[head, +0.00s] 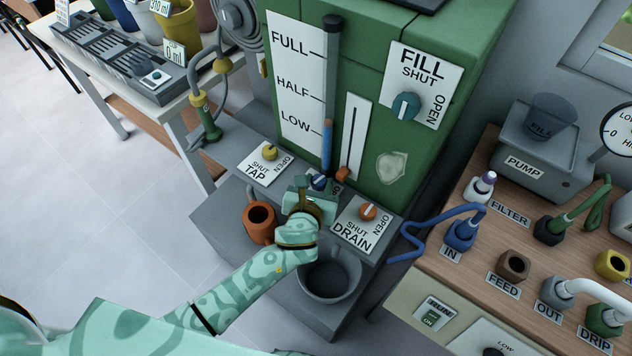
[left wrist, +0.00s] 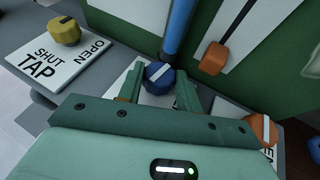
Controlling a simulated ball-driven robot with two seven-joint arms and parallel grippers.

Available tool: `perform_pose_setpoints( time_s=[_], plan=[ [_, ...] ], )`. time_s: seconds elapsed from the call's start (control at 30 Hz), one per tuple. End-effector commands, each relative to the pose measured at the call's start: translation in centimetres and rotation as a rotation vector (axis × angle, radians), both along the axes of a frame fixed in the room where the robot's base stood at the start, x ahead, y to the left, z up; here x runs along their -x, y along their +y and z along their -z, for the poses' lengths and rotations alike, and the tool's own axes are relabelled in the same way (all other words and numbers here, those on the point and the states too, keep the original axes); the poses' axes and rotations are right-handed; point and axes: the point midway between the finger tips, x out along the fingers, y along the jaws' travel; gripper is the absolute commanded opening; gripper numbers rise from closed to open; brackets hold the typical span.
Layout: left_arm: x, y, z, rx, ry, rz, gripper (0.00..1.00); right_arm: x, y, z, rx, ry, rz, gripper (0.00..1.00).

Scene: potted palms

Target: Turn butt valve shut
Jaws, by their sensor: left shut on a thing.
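A blue knob (head: 319,181) with a white pointer stripe sits on a white plate at the foot of the green tank (head: 462,50), just below the blue level tube (head: 327,145). My left gripper (head: 317,187) is shut on this knob. In the left wrist view the blue knob (left wrist: 158,78) sits between the two green fingers, its stripe slanting. The gripper covers most of its plate, so I cannot read the label. The yellow TAP knob (head: 269,152) is to the left and the orange DRAIN knob (head: 368,211) to the right. My right gripper is out of view.
The blue-green FILL knob (head: 406,106) is higher on the tank. A wooden bench (head: 452,262) with a pump (head: 538,150) and pipe fittings is at the right.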

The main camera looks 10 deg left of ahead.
Motion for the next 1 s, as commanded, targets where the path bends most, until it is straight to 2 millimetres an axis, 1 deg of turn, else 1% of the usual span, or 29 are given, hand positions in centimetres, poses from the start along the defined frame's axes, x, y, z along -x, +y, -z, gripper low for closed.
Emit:
perform_pose_setpoints(
  time_s=[0.2,0.4,0.97,1.0],
  plan=[
    [0.01,-0.26,0.09,-0.001,0.002,-0.126,0.12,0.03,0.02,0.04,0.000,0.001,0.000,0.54],
    [-0.01,-0.30,0.11,-0.002,0.002,-0.194,0.12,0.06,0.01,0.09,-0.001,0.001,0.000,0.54],
    [-0.03,-0.25,0.14,-0.003,0.003,-0.222,0.12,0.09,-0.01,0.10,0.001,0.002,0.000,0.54],
    [-0.03,-0.25,0.14,-0.003,0.003,-0.222,0.46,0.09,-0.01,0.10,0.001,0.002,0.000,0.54]
  ],
)
